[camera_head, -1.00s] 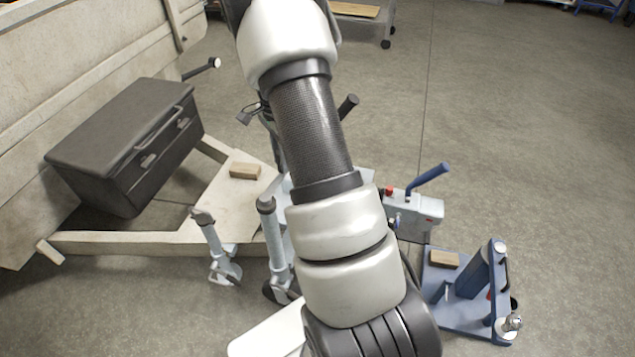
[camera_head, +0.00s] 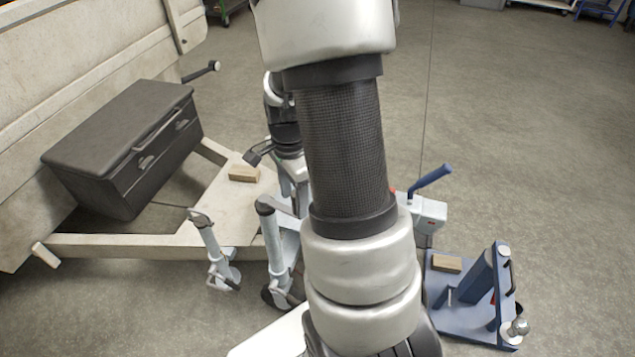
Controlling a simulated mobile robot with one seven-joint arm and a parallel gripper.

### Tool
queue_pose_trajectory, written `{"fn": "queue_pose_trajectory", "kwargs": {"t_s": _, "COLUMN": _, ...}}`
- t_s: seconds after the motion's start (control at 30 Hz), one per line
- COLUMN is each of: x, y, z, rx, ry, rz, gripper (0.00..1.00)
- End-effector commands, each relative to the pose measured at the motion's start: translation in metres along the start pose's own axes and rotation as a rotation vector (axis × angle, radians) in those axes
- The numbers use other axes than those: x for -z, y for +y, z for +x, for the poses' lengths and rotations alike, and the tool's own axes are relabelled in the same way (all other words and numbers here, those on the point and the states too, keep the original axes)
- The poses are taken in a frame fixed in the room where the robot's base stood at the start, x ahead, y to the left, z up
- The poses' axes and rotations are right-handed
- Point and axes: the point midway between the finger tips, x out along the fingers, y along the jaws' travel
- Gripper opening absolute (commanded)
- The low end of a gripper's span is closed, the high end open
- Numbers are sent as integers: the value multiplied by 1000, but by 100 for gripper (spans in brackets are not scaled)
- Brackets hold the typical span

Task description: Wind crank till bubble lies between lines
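Two pale blue-grey posts stand at the trailer frame's front: a thin one (camera_head: 216,250) and a thicker one with a dark-ringed top (camera_head: 272,235) and a wheel at its foot. A light bar reaches right from the thicker post's top. I cannot tell if it is the crank. No bubble or lines can be made out. My forearm crosses the middle of the picture and hides much of the coupling area. My gripper (camera_head: 258,153), a small dark shape left of my wrist, is above the frame, beside a wooden block (camera_head: 244,174). Its opening is not clear.
A dark box (camera_head: 120,150) sits on the pale trailer frame (camera_head: 150,243). A light blue unit with a blue lever (camera_head: 432,176) stands right of my arm. A blue stand (camera_head: 470,312) with a tow ball and another block is at lower right. Floor at far right is clear.

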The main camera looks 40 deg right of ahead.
Motion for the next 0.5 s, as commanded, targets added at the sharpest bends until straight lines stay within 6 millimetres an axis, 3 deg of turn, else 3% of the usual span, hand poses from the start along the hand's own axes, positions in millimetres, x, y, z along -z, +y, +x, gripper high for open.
{"fn": "queue_pose_trajectory", "kwargs": {"t_s": 0.03, "x": 1, "y": 1, "z": 0, "rx": -1, "ry": 0, "rz": 1, "gripper": 58}}
{"fn": "queue_pose_trajectory", "kwargs": {"t_s": 0.27, "x": 2, "y": 1, "z": 1, "rx": -4, "ry": 1, "rz": 2, "gripper": 97}}
{"fn": "queue_pose_trajectory", "kwargs": {"t_s": 0.5, "x": 2, "y": 2, "z": 1, "rx": -4, "ry": 1, "rz": 3, "gripper": 97}}
